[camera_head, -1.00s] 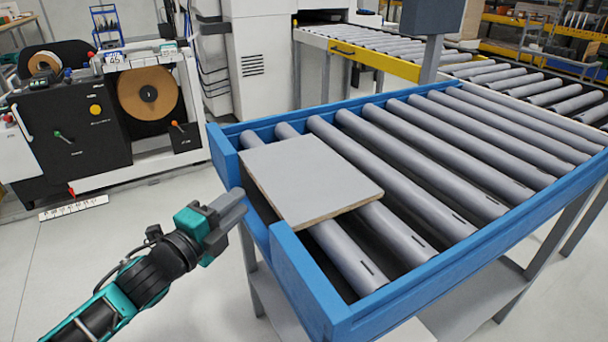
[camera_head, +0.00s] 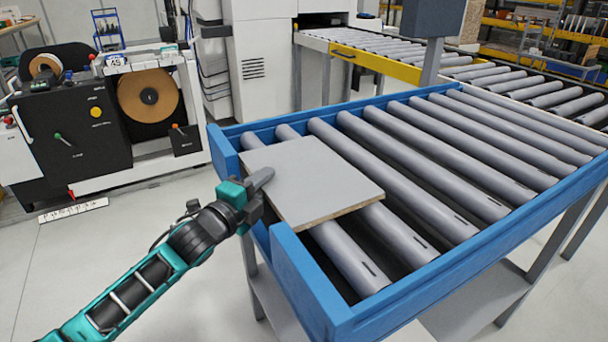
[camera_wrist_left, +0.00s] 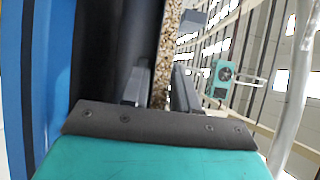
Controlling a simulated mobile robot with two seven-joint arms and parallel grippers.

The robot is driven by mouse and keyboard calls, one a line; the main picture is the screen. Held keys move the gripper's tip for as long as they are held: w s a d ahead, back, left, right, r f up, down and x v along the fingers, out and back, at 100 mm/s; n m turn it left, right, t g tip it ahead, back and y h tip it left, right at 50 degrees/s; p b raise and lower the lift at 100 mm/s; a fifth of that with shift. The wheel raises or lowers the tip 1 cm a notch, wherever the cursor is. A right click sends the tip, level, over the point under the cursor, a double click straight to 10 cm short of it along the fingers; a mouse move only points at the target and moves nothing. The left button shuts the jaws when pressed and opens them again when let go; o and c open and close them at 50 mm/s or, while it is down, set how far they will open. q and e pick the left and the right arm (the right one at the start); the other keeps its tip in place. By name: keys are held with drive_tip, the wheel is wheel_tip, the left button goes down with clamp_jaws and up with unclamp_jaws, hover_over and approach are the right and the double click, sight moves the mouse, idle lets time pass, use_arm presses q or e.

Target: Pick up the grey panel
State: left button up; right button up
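The grey panel (camera_head: 318,180) lies flat on the rollers at the near left end of the blue-framed conveyor. Its left edge faces my left gripper (camera_head: 262,183), which reaches over the conveyor's left end. One finger shows over the panel's top at that edge. In the left wrist view, the panel's speckled chipboard edge (camera_wrist_left: 164,60) runs between the two fingers of the left gripper (camera_wrist_left: 161,88). The fingers stand apart, one on each side of the edge, and do not look clamped. The finger below the panel is hidden in the head view. My right gripper is not in view.
The blue conveyor frame (camera_head: 305,275) has raised sides around the rollers, with a gap at the left end by the panel. Bare rollers (camera_head: 440,150) extend to the right. An edge-banding machine (camera_head: 75,125) stands at the left, with open floor between.

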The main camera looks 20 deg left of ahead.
use_arm(q)
clamp_jaws()
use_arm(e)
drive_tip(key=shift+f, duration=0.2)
use_arm(q)
drive_tip(key=shift+r, duration=0.1)
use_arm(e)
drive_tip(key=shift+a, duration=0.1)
use_arm(q)
drive_tip(key=shift+r, duration=0.15)
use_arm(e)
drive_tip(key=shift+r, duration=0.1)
use_arm(q)
drive_tip(key=shift+r, duration=0.25)
wheel_tip(320, 180, up, 19)
drive_tip(key=p, duration=0.5)
drive_tip(key=s+a+r+p, duration=0.2)
drive_tip(key=s+r+p, duration=0.3)
drive_tip(key=s+r, duration=0.5)
drive_tip(key=shift+s+a, duration=0.2)
drive_tip(key=shift+s, duration=0.7)
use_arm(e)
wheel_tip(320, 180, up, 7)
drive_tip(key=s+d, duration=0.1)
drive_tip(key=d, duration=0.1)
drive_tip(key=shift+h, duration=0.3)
